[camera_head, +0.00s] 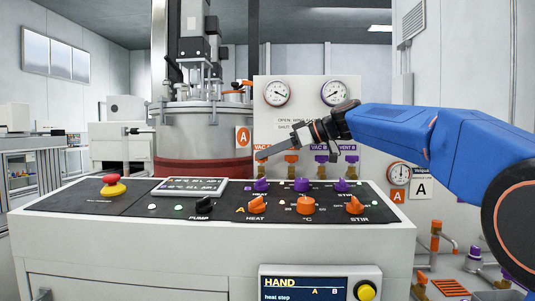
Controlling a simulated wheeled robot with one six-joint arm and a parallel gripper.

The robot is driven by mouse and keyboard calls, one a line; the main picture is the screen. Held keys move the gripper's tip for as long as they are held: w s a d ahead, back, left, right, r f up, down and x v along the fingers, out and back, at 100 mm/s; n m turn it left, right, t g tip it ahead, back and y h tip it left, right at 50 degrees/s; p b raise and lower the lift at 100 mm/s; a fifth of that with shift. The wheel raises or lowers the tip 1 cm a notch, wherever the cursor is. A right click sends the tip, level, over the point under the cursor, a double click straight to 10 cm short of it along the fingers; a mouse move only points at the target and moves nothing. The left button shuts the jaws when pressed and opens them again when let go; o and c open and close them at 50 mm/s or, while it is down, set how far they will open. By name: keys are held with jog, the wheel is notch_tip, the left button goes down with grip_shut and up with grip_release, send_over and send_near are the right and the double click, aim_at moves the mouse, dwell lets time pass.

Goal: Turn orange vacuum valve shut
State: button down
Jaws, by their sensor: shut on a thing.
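My gripper (264,154) reaches in from the right. Its long grey fingers point left and end at the orange vacuum valve (259,166) at the left of the valve row, under the partly covered "VAC" label. The gripper is shut on this valve. The fingers hide most of its handle, so I cannot tell how far it is turned. The purple valves (321,156) and (350,158) are farther right, under "VAC B" and "VENT B" labels.
Two round gauges (277,93) are on the panel above the valves. The black console (130,207) in front carries orange and purple knobs and a red emergency button (111,180). A large grey vessel (198,135) stands behind at the left. A display reads "HAND" (305,289).

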jog(key=shift+f, duration=0.4)
jog(key=c, duration=1.9)
grip_release()
jog(key=shift+o, duration=0.2)
jog(key=shift+w, duration=0.1)
jog(key=shift+r, duration=0.15)
jog(key=v, duration=1.7)
jog(key=shift+r, duration=0.2)
jog(key=shift+d, duration=0.1)
